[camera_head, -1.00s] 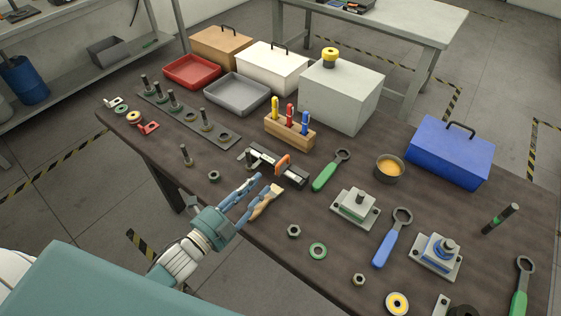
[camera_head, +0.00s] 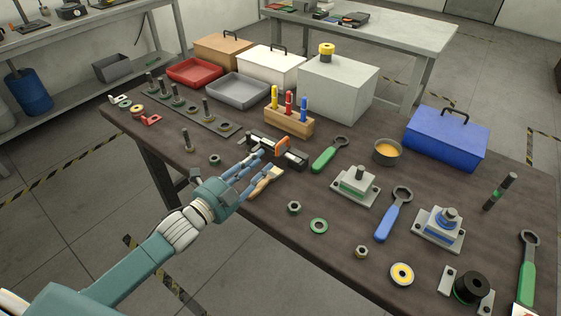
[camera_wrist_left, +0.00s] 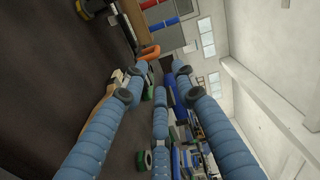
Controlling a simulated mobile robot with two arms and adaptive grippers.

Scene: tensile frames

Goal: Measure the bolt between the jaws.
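A dark measuring tool with a pale scale and an orange slider (camera_head: 282,145) lies near the middle of the bench in the head view. The orange part also shows in the left wrist view (camera_wrist_left: 149,52). I cannot make out a bolt between its jaws; my fingers partly cover that end. My left gripper (camera_head: 258,165) is just in front of the tool, its blue fingers spread and empty. The fingers also show apart in the left wrist view (camera_wrist_left: 155,82). A loose bolt (camera_head: 187,138) stands upright to the left. My right gripper is out of view.
A brush (camera_head: 268,180) with a wooden handle lies close by my left fingers. A nut (camera_head: 214,159) and a green wrench (camera_head: 329,156) flank the tool. Behind it stands a wooden holder (camera_head: 298,128) with coloured tools. A bolt rack (camera_head: 215,118) lies at the left.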

